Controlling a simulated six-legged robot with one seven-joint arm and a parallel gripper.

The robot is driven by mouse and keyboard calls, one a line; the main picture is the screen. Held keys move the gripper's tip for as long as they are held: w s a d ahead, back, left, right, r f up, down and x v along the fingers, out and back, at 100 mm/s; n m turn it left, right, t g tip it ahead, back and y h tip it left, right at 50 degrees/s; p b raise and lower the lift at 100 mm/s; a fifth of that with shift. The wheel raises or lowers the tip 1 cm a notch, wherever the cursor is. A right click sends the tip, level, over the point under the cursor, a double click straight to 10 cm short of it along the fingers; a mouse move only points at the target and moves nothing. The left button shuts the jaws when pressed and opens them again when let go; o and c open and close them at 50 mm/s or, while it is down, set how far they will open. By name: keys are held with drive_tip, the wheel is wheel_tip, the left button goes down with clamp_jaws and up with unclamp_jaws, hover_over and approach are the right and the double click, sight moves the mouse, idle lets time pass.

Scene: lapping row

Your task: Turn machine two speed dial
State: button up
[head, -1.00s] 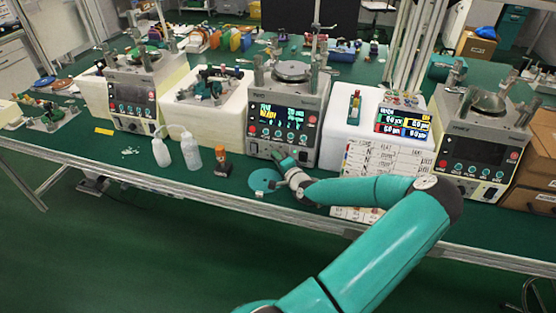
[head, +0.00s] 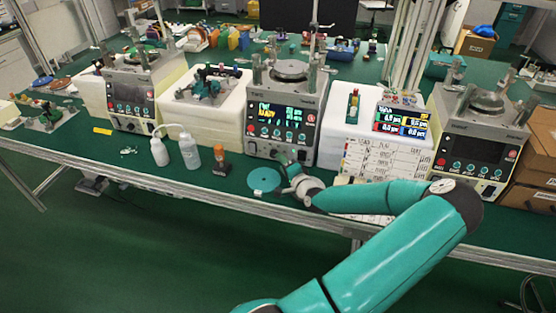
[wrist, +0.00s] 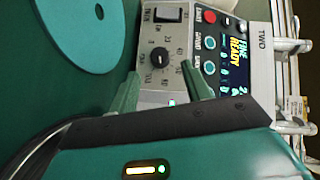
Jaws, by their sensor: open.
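Machine two (head: 310,103) is the grey box in the middle of the bench, with a lit screen reading "READY". Its label "TWO" shows in the wrist view, where the machine (wrist: 262,75) appears turned on its side. The speed dial (wrist: 160,57) is a small black knob ringed by numbers on the lower front panel. My gripper (wrist: 163,82) is open, its two green fingers pointing at the panel on either side of the dial's line. No contact with the knob is visible.
A teal disc (head: 264,180) lies on the bench just left of my gripper. A white block with a label chart (head: 385,150) is close on the right. A black switch (wrist: 168,15) sits beside the dial.

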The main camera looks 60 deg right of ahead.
drive_tip(key=v, duration=0.9)
idle(0.3)
